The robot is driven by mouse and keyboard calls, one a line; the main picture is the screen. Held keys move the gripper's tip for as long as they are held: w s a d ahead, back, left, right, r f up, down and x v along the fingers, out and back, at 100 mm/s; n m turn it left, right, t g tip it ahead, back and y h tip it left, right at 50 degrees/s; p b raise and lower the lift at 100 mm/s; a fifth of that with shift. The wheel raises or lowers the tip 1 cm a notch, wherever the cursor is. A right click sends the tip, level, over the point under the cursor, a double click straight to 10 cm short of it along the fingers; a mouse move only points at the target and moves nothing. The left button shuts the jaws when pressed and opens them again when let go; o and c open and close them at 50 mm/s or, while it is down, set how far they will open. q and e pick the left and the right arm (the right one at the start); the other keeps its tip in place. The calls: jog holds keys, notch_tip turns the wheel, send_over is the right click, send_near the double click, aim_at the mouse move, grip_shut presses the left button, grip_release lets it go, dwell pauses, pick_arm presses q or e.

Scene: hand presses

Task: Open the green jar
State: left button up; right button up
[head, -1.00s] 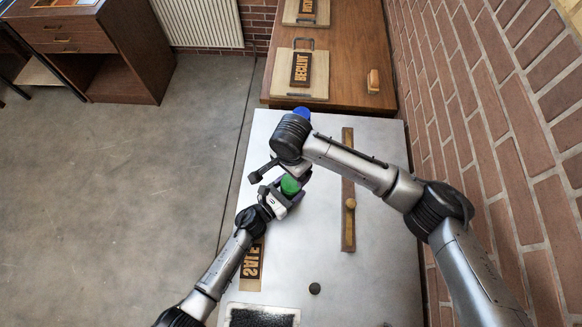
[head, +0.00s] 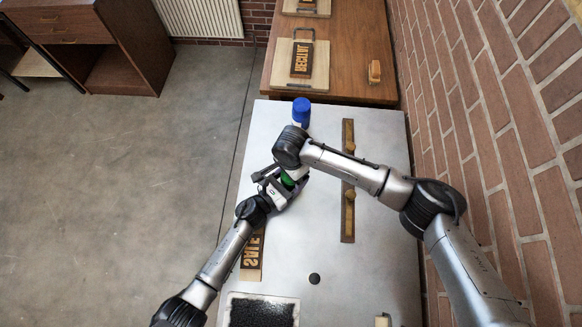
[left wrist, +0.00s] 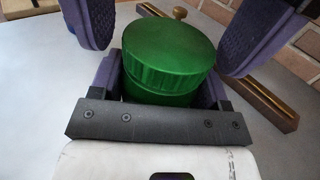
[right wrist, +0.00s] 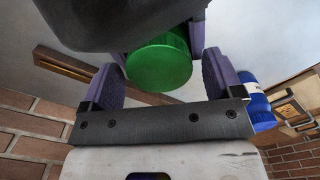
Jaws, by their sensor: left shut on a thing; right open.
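The green jar (head: 287,181) stands over the grey table, partly covered by my grippers in the head view. Its ribbed lid (left wrist: 170,48) is on the jar, with the body's upper edge showing below it. My left gripper (head: 281,188) is shut around the jar's body, below the lid. My right gripper (right wrist: 162,78) is open above the jar, its purple fingers apart. The lid (right wrist: 160,65) shows between and beyond them in the right wrist view. In the left wrist view those fingers stand left and right of the lid, clear of it.
A wooden rail with knobs (head: 348,225) lies to the right. A SALE plaque (head: 252,258), a black pad (head: 262,312) and a dark round spot (head: 314,279) are nearer. A brick wall (head: 500,130) bounds the right.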

jog(key=c, duration=0.9)
jog(key=n, duration=0.7)
jog(key=shift+c, duration=0.3)
jog(key=o, duration=1)
